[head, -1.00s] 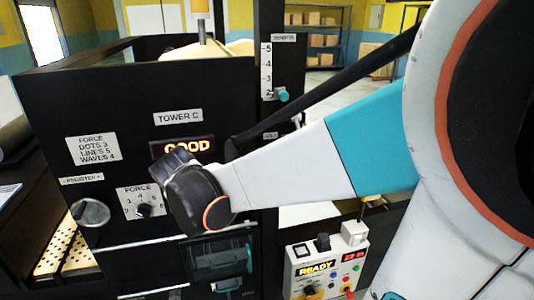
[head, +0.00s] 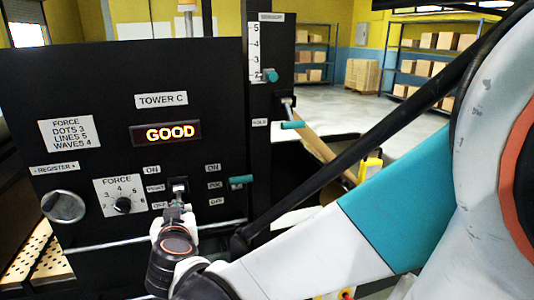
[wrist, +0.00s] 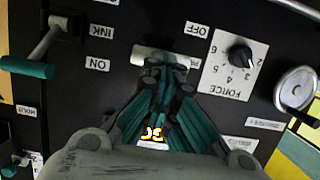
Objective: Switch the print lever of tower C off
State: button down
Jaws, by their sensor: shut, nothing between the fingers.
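The black panel of tower C (head: 90,105) carries a lit GOOD display (head: 165,133). Its print lever stands beside the ON, PRINT and OFF labels (head: 155,188), left of the ink lever. My gripper (head: 178,203) is at the print lever's place, in front of the panel, and covers most of that lever. In the wrist view, upside down, my shut fingers (wrist: 158,82) reach beside the partly covered PRINT label (wrist: 181,63), with the OFF label (wrist: 196,29) above it. I see nothing held. I cannot tell the print lever's position or whether my fingers touch it.
The ink lever's teal handle (head: 241,180) sticks out close to the right of my gripper; it also shows in the wrist view (wrist: 27,67). The force dial (head: 123,204) and register knob (head: 63,206) are to the left. A horizontal rail (head: 100,243) runs below the levers.

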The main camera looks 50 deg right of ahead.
jog(key=shift+f+b, duration=0.3)
jog(key=shift+f, duration=0.05)
notch_tip(320, 180, down, 6)
jog(key=b, duration=0.6)
jog(key=shift+w+d, duration=0.35)
jog(key=shift+w, duration=0.05)
